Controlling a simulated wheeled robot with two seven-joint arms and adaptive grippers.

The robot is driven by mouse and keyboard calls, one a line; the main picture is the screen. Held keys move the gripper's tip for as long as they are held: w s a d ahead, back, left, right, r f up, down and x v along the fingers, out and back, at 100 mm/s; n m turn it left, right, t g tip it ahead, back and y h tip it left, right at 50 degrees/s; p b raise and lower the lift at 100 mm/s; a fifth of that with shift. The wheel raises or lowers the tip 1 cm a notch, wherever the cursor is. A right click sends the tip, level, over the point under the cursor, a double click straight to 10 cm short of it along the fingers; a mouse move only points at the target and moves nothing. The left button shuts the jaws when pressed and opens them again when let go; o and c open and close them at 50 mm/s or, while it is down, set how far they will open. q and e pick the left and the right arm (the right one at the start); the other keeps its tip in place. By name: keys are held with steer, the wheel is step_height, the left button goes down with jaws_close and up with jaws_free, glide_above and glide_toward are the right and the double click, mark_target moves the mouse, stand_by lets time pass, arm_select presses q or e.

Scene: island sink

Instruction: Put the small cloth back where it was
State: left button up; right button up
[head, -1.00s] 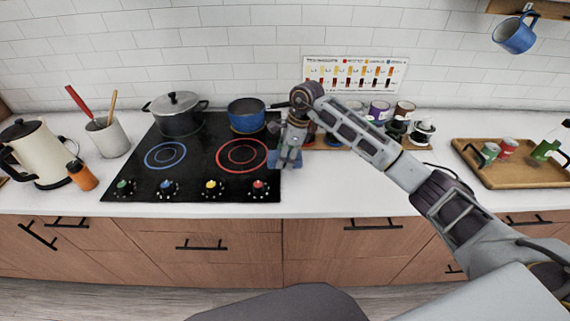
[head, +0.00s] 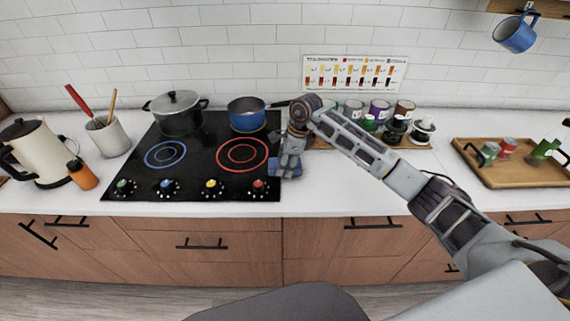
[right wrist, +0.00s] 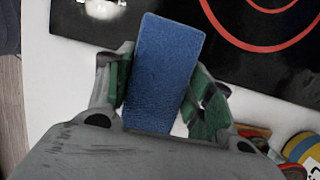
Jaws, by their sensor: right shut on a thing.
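The small blue cloth (right wrist: 165,65) is between the green-padded fingers of my right gripper (right wrist: 160,95) in the right wrist view. The gripper is shut on it. In the head view my right gripper (head: 287,163) points down at the right edge of the black cooktop (head: 205,187), over the white counter. The blue cloth (head: 278,170) shows there low at the fingers. I cannot tell whether the cloth touches the counter. My left gripper is not in view.
A blue saucepan (head: 246,118) and a grey lidded pot (head: 176,118) stand on the cooktop. Several jars and tins stand behind my right arm, such as a purple tin (head: 379,112). A wooden tray (head: 510,174) is at the right. The front counter strip (head: 340,195) is clear.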

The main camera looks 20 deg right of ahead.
steer(key=o, duration=1)
steer(key=shift+c, duration=0.2)
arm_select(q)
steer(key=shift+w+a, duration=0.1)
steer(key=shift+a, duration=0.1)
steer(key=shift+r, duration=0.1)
arm_select(e)
steer(key=shift+r, duration=0.1)
steer(key=shift+r, duration=0.4)
steer(key=b+v, duration=0.1)
steer(key=v, duration=0.9)
steer(key=shift+d, duration=0.15)
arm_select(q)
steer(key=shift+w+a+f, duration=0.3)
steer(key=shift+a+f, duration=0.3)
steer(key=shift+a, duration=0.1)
arm_select(e)
steer(key=shift+s+d+r, duration=0.1)
steer(key=shift+d+r, duration=0.05)
steer(key=shift+r, duration=0.5)
